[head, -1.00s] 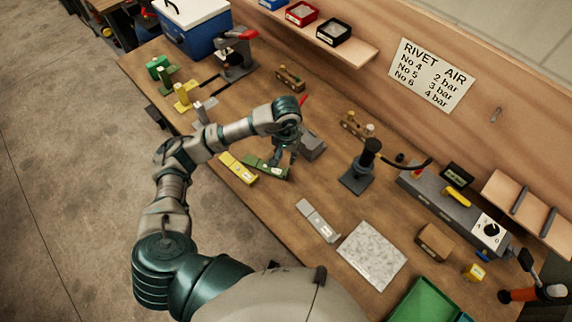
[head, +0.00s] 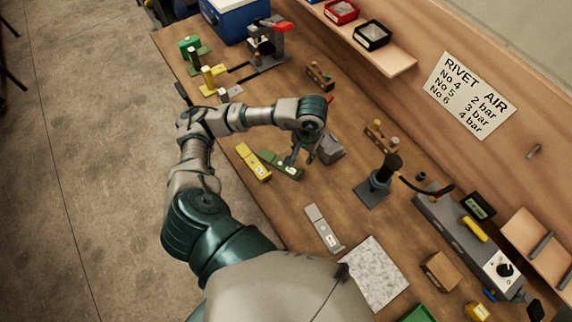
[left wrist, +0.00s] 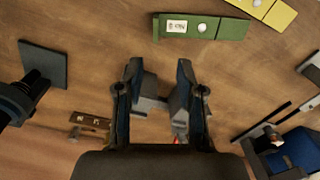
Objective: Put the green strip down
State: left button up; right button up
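The green strip (head: 281,164) lies on the wooden bench beside the yellow strip (head: 253,162). In the left wrist view the green strip (left wrist: 203,26) lies past the fingertips, apart from them, with a pale label and a round light spot on it. My left gripper (head: 297,158) is over the bench by the right end of the green strip. In the left wrist view its two fingers (left wrist: 158,72) are spread with no strip between them. My right gripper is in neither view.
A grey block (head: 330,148) stands close to the right of my left gripper. A black stand (head: 374,190) is further right. A grey strip (head: 323,229) and a speckled plate (head: 374,272) lie nearer the front. Bare wood lies between the green and grey strips.

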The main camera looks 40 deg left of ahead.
pick_arm(q)
send_over(302, 169)
jog(key=f, duration=0.5)
jog(key=shift+w+a, duration=0.15)
jog(key=shift+a, duration=0.05)
jog(key=shift+f, duration=0.3)
jog(key=shift+s+d+f+p, duration=0.15)
jog(key=shift+s+f+p, duration=0.1)
jog(key=shift+f+p, duration=0.45)
notch_tip(302, 169, down, 4)
jog(key=shift+d+r, duration=0.15)
jog(key=shift+r, duration=0.1)
jog(key=shift+f, duration=0.15)
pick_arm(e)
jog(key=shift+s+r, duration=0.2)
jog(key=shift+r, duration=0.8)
pick_arm(q)
grip_shut()
